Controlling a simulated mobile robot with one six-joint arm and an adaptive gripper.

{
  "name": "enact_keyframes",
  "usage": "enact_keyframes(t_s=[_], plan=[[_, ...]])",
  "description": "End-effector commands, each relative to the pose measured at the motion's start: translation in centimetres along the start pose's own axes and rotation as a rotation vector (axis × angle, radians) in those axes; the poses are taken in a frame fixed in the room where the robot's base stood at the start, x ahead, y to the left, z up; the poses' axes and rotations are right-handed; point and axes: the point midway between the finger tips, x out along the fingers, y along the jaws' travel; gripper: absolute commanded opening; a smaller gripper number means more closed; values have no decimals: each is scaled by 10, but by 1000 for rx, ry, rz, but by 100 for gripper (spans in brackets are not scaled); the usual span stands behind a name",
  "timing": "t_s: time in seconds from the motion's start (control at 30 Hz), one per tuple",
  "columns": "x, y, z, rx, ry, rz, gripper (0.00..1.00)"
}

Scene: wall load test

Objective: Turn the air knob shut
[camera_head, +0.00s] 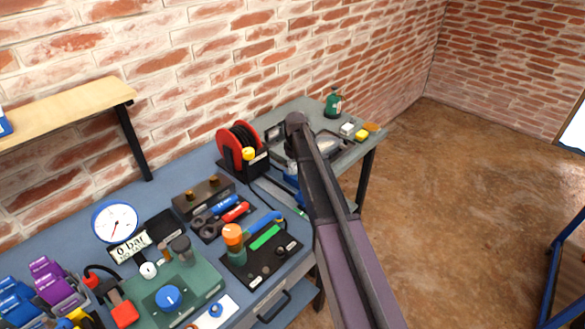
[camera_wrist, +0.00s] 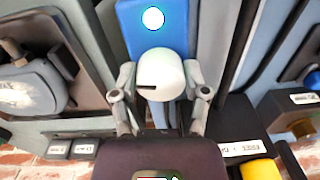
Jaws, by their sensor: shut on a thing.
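In the wrist view a white round knob (camera_wrist: 160,84) with a short dark mark on its left part sits at the near end of a blue body (camera_wrist: 150,38). My gripper (camera_wrist: 161,76) has one finger on each side of the knob and is shut on it. The dark mark lies roughly crosswise in the picture. No label naming the knob is readable. A dial gauge (camera_head: 115,222) and a "0 bar" sign (camera_head: 130,247) stand at the left.
A red cable reel (camera_head: 232,142) stands close left of my arm. A board with an orange-topped part (camera_head: 233,237) and a green panel with a blue knob (camera_head: 168,298) lie nearer on the bench. A green bottle (camera_head: 333,104) stands at the far end.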

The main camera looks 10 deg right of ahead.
Motion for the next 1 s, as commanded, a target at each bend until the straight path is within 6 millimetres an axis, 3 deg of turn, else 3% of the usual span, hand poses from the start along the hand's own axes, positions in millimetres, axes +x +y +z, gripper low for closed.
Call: enact_keyframes(t_s=[1.0], plan=[[1,-5,2,939,13,-1,11]])
